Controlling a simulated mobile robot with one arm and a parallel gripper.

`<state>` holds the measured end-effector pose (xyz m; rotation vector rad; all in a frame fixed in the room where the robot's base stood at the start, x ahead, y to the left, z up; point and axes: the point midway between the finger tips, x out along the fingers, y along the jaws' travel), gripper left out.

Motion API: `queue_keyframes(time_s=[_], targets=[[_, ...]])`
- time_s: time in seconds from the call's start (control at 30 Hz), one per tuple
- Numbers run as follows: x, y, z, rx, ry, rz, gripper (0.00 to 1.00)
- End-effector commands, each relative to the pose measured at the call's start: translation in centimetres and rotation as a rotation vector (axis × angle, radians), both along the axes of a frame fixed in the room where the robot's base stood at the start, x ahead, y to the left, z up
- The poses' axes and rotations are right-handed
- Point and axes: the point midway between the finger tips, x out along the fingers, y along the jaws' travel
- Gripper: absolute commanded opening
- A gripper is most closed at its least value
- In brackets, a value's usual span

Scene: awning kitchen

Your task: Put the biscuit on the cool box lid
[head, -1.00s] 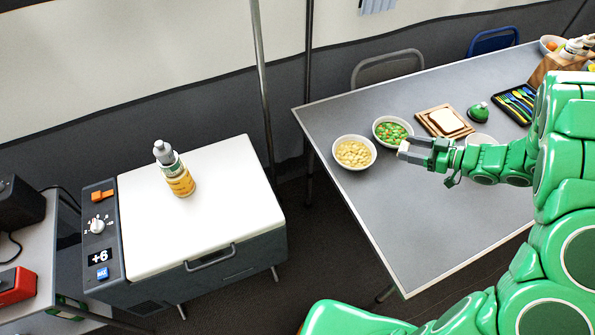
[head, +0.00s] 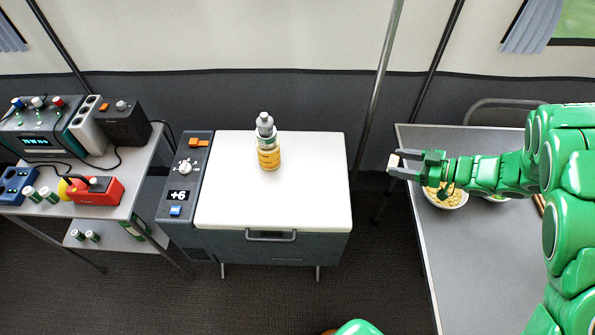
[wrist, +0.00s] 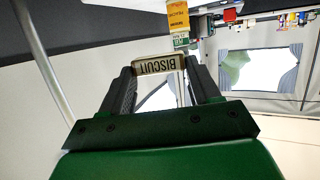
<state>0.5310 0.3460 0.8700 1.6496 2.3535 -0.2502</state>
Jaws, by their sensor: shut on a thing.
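My gripper (head: 398,168) is shut on the biscuit (head: 394,161), a small pale block at its fingertips. In the wrist view the biscuit (wrist: 155,67) sits between both fingers, with the word BISCUIT on it upside down. The gripper is in the air by the left edge of the grey table, to the right of the cool box and apart from it. The cool box lid (head: 305,190) is white, flat and closed. A bottle with a yellow label (head: 268,148) stands upright on the lid, near its back middle.
The lid is bare left, right and in front of the bottle. A metal pole (head: 377,95) rises between the cool box and the table (head: 420,240). A bowl of pale food (head: 455,199) is below my gripper. A bench with devices (head: 100,210) stands left.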

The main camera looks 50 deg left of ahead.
Motion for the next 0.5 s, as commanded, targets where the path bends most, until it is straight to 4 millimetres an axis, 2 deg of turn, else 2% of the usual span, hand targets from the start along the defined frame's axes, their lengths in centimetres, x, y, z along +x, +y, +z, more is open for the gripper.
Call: queue_keyframes(time_s=[0.03, 0.2, 0.5], targets=[[-0.9, 1.4, 0.0, 0.001, 0.0, 0.031, 0.33], [-4.1, 5.7, 0.0, 0.002, 0.001, 0.121, 0.33], [-10.2, 12.0, -0.1, 0.003, 0.005, 0.273, 0.33]])
